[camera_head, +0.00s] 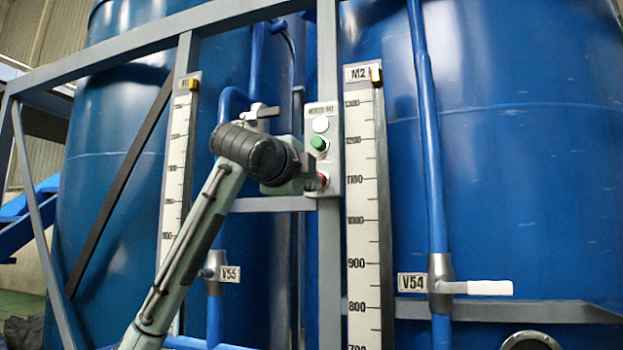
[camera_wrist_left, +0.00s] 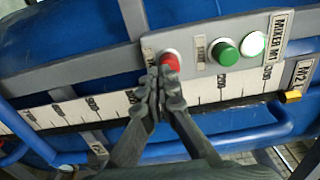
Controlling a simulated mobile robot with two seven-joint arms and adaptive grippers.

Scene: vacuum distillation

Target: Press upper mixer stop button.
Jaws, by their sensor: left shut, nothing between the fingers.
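A grey control panel (camera_head: 318,122) is fixed to the upright frame post. It carries a white round lamp or button (camera_head: 320,125), a green button (camera_head: 318,143) and a red button (camera_head: 324,178) at the bottom. The left wrist view shows the same panel (camera_wrist_left: 196,58), labelled for a mixer, with the red button (camera_wrist_left: 171,61). My left gripper (camera_head: 314,184) is shut and empty, its fingertips at the red button and partly covering it. They also show in the left wrist view (camera_wrist_left: 163,82). Contact or pressing depth cannot be told. My right gripper is out of view.
Blue tanks (camera_head: 500,150) stand behind the grey frame. Level scales marked M1 (camera_head: 175,150) and M2 (camera_head: 364,215) flank the panel. A valve with a white handle (camera_head: 490,288), labelled V54, is at lower right. Another valve (camera_head: 213,272), labelled V55, is left of the panel.

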